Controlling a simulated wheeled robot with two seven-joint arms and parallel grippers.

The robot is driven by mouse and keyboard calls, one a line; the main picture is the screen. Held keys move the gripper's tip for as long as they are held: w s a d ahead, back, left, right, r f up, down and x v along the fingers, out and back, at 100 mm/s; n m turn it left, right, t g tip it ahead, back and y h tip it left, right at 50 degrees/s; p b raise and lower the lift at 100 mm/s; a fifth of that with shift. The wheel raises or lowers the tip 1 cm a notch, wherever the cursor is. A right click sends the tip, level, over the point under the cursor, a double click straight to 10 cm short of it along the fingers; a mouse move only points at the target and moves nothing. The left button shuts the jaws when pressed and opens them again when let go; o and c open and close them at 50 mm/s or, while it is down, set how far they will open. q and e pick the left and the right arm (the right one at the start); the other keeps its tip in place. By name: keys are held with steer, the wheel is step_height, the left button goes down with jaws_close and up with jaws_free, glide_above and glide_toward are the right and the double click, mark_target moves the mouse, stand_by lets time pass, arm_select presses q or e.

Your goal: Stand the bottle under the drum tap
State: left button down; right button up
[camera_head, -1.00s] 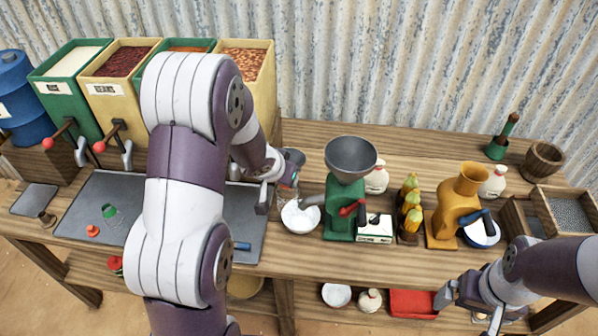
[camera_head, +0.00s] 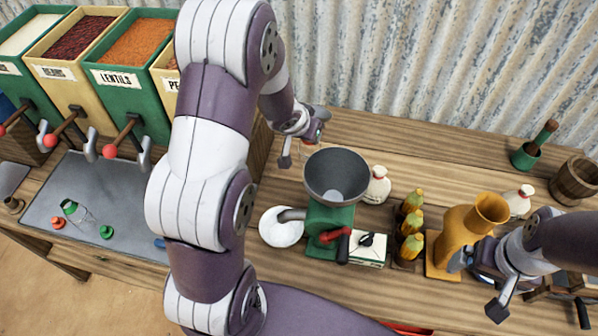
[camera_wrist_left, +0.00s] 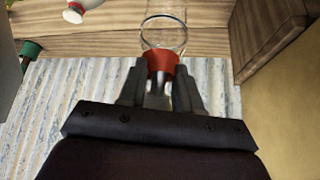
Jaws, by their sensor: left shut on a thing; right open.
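A clear glass bottle (camera_wrist_left: 163,28) with a red-orange neck is between the fingers of my left gripper (camera_wrist_left: 160,82) in the left wrist view. The left gripper is shut on it. In the head view my left gripper (camera_head: 302,142) is above the back of the bench, left of the grey-funnelled green grinder; the held bottle is hard to make out there. A sliver of the blue drum (camera_head: 7,107) shows at the far left edge; its tap is not visible. My right gripper (camera_head: 475,285) is open beside the yellow grinder.
Another clear bottle (camera_head: 78,212) with a green cap lies on the grey mat (camera_head: 120,228), near loose caps. Lever-fitted bins (camera_head: 120,75) stand behind. The green grinder (camera_head: 328,222), a white bowl (camera_head: 281,226), corn cobs (camera_head: 410,225) and the yellow grinder (camera_head: 458,228) crowd the middle and right.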

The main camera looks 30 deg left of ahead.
arm_select(q)
step_height(320, 180, down, 14)
steer(key=b, duration=0.5)
steer(key=shift+w+f, duration=0.1)
steer(key=shift+w, duration=0.1)
arm_select(e)
step_height(320, 180, down, 8)
steer(key=shift+w, duration=0.2)
arm_select(q)
steer(key=shift+f, duration=0.1)
steer(key=c, duration=0.8)
jaws_free()
steer(key=shift+s, duration=0.1)
arm_select(e)
steer(key=shift+s, duration=0.1)
